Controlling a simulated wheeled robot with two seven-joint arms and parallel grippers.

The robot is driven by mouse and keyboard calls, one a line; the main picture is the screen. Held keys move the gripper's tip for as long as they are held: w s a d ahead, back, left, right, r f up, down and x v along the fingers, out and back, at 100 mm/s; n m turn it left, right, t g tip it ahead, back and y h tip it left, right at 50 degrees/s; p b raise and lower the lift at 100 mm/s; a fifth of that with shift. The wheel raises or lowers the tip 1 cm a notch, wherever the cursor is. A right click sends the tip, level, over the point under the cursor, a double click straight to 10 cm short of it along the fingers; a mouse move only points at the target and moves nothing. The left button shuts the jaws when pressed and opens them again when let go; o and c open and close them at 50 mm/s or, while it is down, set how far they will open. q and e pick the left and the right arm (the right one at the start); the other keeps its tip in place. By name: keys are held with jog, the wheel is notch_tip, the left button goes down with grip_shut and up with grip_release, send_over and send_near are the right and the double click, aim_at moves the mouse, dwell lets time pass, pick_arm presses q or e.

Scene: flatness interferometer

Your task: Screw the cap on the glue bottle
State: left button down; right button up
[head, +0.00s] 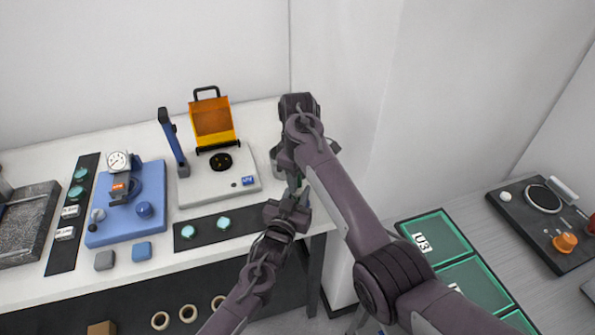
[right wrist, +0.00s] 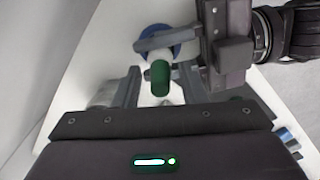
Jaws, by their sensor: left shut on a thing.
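My left gripper (head: 297,194) reaches up from the bottom middle of the head view. In the right wrist view it (right wrist: 172,58) comes in from the right, its fingers closed around a small bottle-like piece. That piece shows a green cylinder (right wrist: 160,80), a pale band and a round blue part (right wrist: 158,41) behind. I cannot tell cap from bottle surely. My right gripper (head: 292,168) points down just above the left one. In the right wrist view its fingers (right wrist: 160,75) stand apart on either side of the green cylinder, with gaps. The head view mostly hides the piece behind my grippers.
The white table (head: 160,284) ends just right of my grippers. An instrument with an orange shield (head: 212,120) and a blue gauge stand (head: 127,217) stand to the left. A dark strip (head: 202,237) holds two teal pieces. Green trays (head: 437,235) lie lower right.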

jog(key=shift+c, duration=0.5)
grip_shut()
jog(key=m, duration=0.3)
jog(key=shift+o, duration=0.6)
grip_release()
jog(key=shift+r, duration=2.25)
